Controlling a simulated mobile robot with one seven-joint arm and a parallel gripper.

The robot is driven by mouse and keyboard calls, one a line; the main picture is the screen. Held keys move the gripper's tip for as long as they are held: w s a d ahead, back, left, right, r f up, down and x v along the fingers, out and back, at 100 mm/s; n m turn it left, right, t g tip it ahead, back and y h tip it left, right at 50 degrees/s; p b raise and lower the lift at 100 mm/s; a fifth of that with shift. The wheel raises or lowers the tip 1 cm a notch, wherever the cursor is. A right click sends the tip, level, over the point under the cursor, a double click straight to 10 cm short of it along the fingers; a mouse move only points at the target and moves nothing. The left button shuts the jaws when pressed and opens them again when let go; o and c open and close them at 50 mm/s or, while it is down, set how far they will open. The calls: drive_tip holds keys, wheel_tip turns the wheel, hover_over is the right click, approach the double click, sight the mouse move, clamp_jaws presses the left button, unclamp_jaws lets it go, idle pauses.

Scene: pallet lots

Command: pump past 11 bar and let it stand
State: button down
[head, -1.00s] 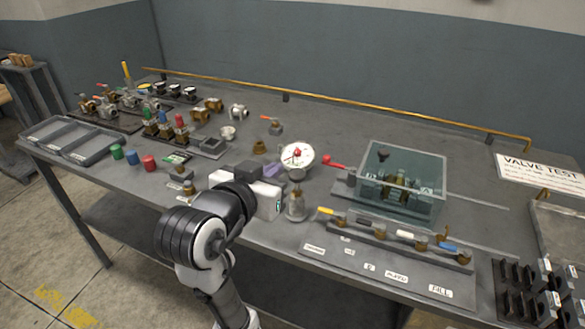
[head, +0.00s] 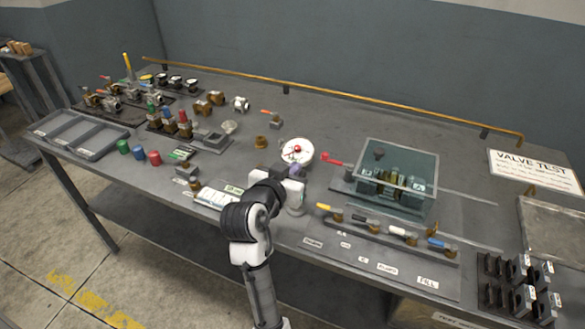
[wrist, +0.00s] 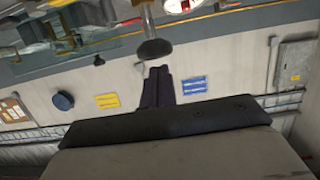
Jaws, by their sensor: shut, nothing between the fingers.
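The white round gauge (head: 297,151) with a red centre stands near the bench's middle; its reading is too small to tell. A red lever (head: 334,160) lies just right of it. My gripper (head: 287,171) is shut and empty, just in front of and below the gauge, partly hiding the fitting under it. In the wrist view its dark fingers (wrist: 157,86) are together. A dark round knob on a metal rod (wrist: 153,48) shows just beyond the fingertips, apart from them. The valve row (head: 390,232) has yellow, black, white and blue handles, with labels including FILL in front.
A clear-walled box (head: 421,160) holding fittings stands right of the gauge. Valves and a grey tray (head: 85,135) fill the left side. Black racks (head: 508,290) stand at the right front. A brass pipe (head: 340,92) runs along the back. Open bench lies behind the gauge.

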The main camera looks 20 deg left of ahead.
drive_tip(key=shift+f, duration=0.2)
wheel_tip(320, 180, down, 4)
drive_tip(key=b, duration=0.2)
drive_tip(key=shift+r+b, duration=0.15)
drive_tip(key=shift+b, duration=0.25)
